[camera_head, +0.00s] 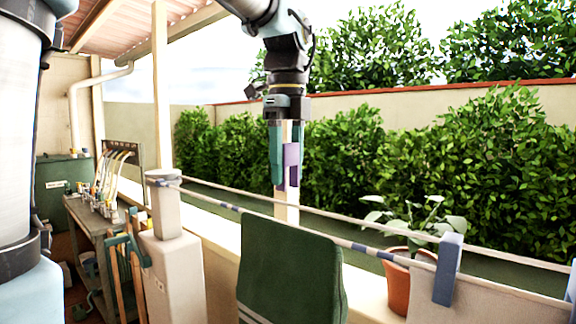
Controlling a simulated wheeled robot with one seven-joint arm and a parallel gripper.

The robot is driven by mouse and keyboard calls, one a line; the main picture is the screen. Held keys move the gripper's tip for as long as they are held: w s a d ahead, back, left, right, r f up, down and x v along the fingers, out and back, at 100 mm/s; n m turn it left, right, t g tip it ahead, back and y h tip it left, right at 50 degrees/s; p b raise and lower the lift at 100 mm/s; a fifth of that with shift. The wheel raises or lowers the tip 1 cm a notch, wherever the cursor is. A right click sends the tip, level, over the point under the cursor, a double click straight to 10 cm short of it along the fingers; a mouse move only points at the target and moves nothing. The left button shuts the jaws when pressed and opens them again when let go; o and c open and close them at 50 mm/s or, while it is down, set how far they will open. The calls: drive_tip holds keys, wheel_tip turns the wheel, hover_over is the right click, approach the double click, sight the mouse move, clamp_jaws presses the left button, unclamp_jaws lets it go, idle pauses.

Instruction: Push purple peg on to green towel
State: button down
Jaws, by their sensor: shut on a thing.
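My gripper (286,178) points down in the upper middle of the view and is shut on the purple peg (291,156). The fingers cover part of the peg. The green towel (290,272) hangs over a line, below and in front of the gripper in the picture. The peg shows above the towel's top edge and looks apart from it. How far the peg is from the towel in depth is hard to tell.
Two pale lines (215,203) run from a post (163,205) at left toward the lower right. A blue peg (448,268) sits on the line at right, near a potted plant (397,286). A cluttered bench (90,215) stands at left. A hedge (470,165) fills the back.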

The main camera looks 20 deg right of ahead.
sight(287, 221)
drive_tip(key=shift+f+b, duration=3.45)
drive_tip(key=shift+f, duration=0.4)
drive_tip(key=shift+f+b, duration=0.55)
drive_tip(key=shift+f, duration=0.55)
drive_tip(key=shift+c, duration=1)
unclamp_jaws()
drive_tip(key=shift+r, duration=0.1)
wheel_tip(287, 221, up, 8)
drive_tip(key=p, duration=0.7)
drive_tip(key=shift+p, duration=0.35)
